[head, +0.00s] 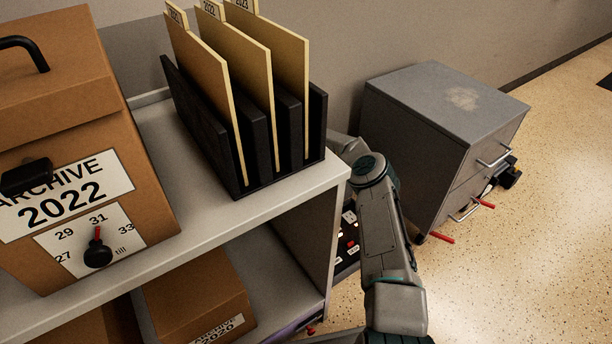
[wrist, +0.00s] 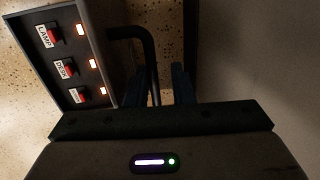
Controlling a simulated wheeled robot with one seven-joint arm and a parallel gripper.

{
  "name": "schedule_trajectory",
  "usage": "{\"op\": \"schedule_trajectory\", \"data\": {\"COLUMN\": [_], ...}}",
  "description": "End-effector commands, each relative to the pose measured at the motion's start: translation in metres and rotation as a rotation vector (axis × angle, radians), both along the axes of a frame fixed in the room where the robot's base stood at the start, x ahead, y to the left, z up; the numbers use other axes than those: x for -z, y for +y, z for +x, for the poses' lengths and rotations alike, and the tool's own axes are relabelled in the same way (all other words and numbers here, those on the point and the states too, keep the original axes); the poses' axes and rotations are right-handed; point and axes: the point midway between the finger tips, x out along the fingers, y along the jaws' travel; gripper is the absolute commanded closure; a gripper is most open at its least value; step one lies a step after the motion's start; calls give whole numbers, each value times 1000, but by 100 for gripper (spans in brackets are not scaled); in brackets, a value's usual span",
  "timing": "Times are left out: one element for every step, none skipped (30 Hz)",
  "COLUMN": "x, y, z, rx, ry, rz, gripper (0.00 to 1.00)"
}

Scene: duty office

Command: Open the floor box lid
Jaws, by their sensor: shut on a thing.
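A dark grey box with a switch panel (wrist: 68,52) is at the upper left of the wrist view. Its face has red rocker switches with white labels, two reading LAMP and DESK, beside lit orange indicators. In the head view a small part of this box (head: 348,252) shows low between the shelf and my arm; the rest is hidden. A black bent handle (wrist: 130,33) stands at the box's right side. My gripper (wrist: 168,84) is shut on this handle, though the contact is dark and partly hidden. I cannot tell a separate lid or how far it is open.
A shelf unit (head: 335,178) stands close left of my arm, carrying an archive box (head: 130,150) and a file rack (head: 240,185). Speckled floor (head: 530,220) is clear at the lower right.

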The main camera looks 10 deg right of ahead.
Motion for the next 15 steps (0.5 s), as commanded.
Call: {"op": "schedule_trajectory", "data": {"x": [-5,-5,-5,-5,-6,-6,-6,-6,-6,-6,-6,-6,-6,-6,-6], "y": [11,11,11,11,11,11,11,11,10,10,10,9,9,8,8], "z": [8,8,8,8,8,8,9,9,9,8,8,8,8,8,8], "rx": [-9,-8,-8,-8,-8,-8,-8,-8,-7,-6,-6,-5,-4,-4,-3], "ry": [-34,-35,-35,-35,-35,-36,-36,-37,-37,-37,-35,-35,-35,-35,-35], "rz": [17,16,16,16,16,15,15,16,16,16,17,17,17,17,17], "gripper": [100,100,100,100,100,100,71,69,69,69,69,69,69,69,69]}}
